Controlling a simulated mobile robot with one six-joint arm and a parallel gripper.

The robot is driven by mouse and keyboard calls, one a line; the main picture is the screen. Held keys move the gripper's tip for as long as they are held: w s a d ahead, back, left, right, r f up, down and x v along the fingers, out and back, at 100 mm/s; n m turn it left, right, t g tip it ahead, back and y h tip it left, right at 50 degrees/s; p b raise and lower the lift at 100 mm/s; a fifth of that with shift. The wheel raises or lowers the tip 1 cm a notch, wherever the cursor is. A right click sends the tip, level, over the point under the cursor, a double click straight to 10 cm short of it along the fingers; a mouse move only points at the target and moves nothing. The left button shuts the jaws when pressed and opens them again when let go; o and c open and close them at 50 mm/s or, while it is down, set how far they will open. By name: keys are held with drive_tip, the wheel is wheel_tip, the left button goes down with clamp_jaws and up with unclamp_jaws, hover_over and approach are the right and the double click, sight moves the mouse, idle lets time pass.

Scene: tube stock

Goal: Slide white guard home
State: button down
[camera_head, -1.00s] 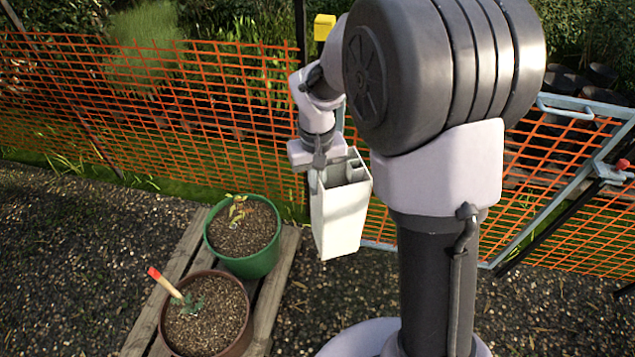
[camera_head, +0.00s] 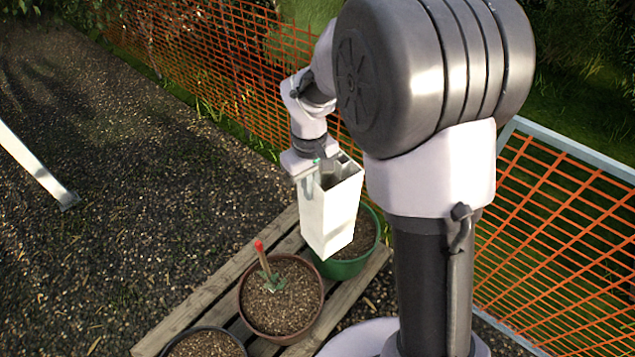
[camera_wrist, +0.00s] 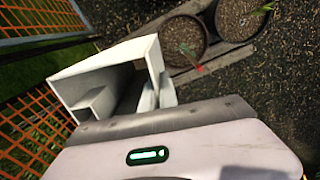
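A white guard (camera_head: 326,212), a tall square tube with an open top, hangs upright below my gripper (camera_head: 318,172). My gripper appears shut on its wall near the top edge. In the wrist view the guard (camera_wrist: 138,50) shows its open end, with the finger parts (camera_wrist: 130,98) at the rim. A brown pot (camera_head: 243,310) holds a small green seedling (camera_head: 271,283) beside a red-tipped stake (camera_head: 262,257). A green pot (camera_head: 348,268) stands behind the guard, which hides part of it and any plant in it. The guard's lower end appears apart from the pots.
The pots stand on a wooden pallet (camera_head: 205,297), with a dark pot (camera_head: 205,345) at the front edge. Orange mesh fence (camera_head: 215,75) runs behind, and a framed mesh panel (camera_head: 560,230) stands at right. Gravel at left is open, apart from a white post (camera_head: 35,165).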

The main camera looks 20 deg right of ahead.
drive_tip(key=s+a+r+n+p, duration=0.3)
drive_tip(key=a+r+n+p, duration=0.85)
drive_tip(key=n, duration=0.85)
wheel_tip(320, 180, down, 8)
drive_tip(key=d+b, duration=0.1)
drive_tip(key=b, duration=0.3)
drive_tip(key=shift+d+n, duration=0.15)
drive_tip(key=shift+n, duration=0.15)
drive_tip(key=shift+s+r, duration=0.1)
drive_tip(key=shift+r, duration=0.1)
drive_tip(key=shift+f, duration=0.15)
drive_tip(key=shift+f+b, duration=0.45)
drive_tip(key=shift+f, duration=0.4)
